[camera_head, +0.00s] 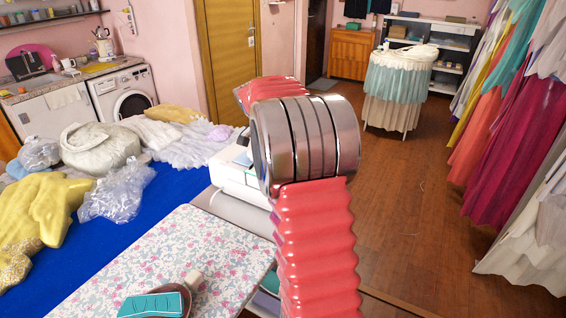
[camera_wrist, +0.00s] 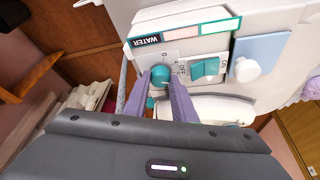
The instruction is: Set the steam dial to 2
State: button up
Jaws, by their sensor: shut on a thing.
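The steam dial (camera_wrist: 160,75) is a round teal knob on the pale front of the steam unit (camera_wrist: 275,95) in the wrist view. My gripper (camera_wrist: 160,80) has its two purple fingers on either side of the knob and is shut on it. A light mark shows on the knob. The markings around it are small, and the setting cannot be read for sure. In the head view the white steam unit (camera_head: 237,178) is partly hidden behind my red and metal arm, which also hides the gripper and dial.
A teal rocker switch (camera_wrist: 206,68) marked OFF and a white round knob (camera_wrist: 246,68) sit right of the dial. A WATER label strip (camera_wrist: 190,35) is above. A floral ironing board (camera_head: 165,255) with a teal-topped iron (camera_head: 155,303) lies in front.

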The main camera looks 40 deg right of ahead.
jog(key=shift+c, duration=0.2)
jog(key=o, duration=1.1)
jog(key=shift+c, duration=0.2)
jog(key=v, duration=1.3)
jog(key=shift+r, duration=0.3)
jog(key=shift+w, duration=0.1)
